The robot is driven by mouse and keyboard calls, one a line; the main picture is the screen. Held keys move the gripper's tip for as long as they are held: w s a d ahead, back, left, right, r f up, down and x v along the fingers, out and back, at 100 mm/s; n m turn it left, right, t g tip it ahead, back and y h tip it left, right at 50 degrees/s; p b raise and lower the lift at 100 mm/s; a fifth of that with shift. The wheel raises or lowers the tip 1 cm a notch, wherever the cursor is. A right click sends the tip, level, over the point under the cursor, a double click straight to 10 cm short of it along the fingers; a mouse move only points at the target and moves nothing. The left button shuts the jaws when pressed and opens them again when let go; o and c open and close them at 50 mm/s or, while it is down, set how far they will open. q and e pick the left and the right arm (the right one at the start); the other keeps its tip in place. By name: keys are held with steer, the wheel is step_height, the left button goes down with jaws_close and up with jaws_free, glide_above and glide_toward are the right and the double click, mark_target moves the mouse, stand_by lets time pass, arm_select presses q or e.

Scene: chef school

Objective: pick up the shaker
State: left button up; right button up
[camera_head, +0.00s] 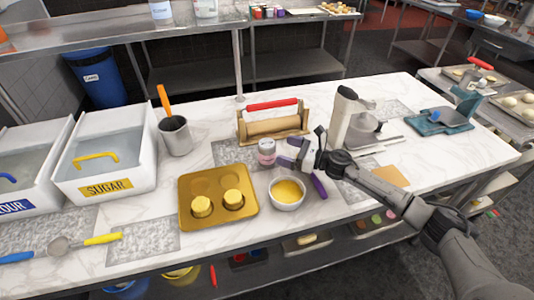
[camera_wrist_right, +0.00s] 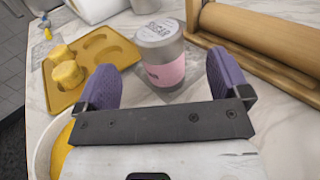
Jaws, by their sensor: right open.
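The shaker (camera_head: 267,153) is a small grey-lidded container with a pink label. It stands upright on a grey patch of the marble counter, in front of the rolling pin rack. My right gripper (camera_head: 287,151) is just to the right of it in the head view, with purple fingers. In the right wrist view the shaker (camera_wrist_right: 163,62) shows between the spread fingers of my right gripper (camera_wrist_right: 163,76), mostly beyond their tips. The fingers are open and hold nothing. My left gripper is not in view.
A golden tray (camera_head: 219,224) with yellow pieces sits to the left. The rolling pin rack (camera_head: 273,127) stands right behind the shaker. A metal cup (camera_head: 176,137) stands further left.

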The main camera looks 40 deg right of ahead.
mark_target(259, 142)
steer(key=shift+x, duration=3.85)
steer(key=shift+a, duration=0.1)
steer(key=shift+c, duration=0.2)
steer(key=shift+s+r, duration=0.1)
steer(key=c, duration=1)
